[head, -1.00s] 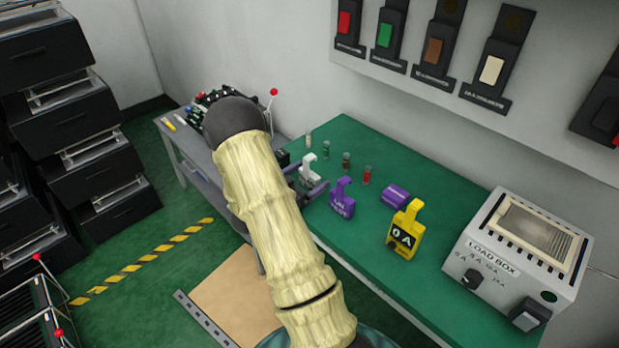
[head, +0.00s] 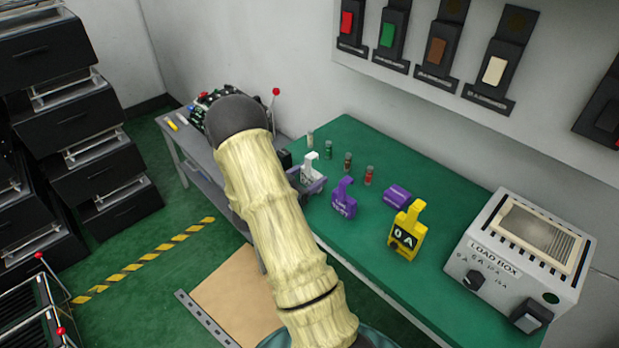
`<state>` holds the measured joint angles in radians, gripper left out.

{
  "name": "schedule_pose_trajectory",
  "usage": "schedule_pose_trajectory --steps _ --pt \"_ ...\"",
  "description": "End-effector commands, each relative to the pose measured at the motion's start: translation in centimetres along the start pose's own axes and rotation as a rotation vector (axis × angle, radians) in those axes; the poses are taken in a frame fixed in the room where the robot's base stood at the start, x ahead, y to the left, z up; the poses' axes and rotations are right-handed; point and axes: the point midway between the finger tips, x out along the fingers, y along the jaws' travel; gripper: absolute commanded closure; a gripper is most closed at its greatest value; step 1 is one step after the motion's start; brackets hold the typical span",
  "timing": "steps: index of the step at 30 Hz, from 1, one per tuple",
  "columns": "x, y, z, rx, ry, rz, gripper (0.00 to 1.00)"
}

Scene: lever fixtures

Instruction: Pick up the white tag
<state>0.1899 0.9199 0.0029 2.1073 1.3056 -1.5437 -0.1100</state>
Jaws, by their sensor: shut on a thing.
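The white tag (head: 311,162) stands upright at the left end of the green bench, its hooked top showing above my gripper. My gripper (head: 313,181) reaches in from the left and is shut on the white tag. The tag's lower part is hidden behind the fingers, and I cannot tell whether it still touches the bench. My arm hides part of the area to the left.
A purple tag (head: 343,200) stands close to the right of my gripper. Further right are a purple block (head: 397,196), a yellow tag (head: 407,232) and the load box (head: 520,262). Several small vials (head: 347,162) stand behind. The bench front (head: 385,275) is clear.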

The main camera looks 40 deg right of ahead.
Motion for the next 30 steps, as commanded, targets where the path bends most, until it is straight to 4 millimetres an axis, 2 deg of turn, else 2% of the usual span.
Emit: schedule_pose_trajectory --steps 16,21,30 --pt "0.0 0.0 -8.6 0.002 0.000 -0.001 0.59" --pt "0.0 0.0 -9.4 -0.001 -0.001 0.000 0.59" --pt "0.0 0.0 -9.4 -0.001 -0.001 0.000 0.59"
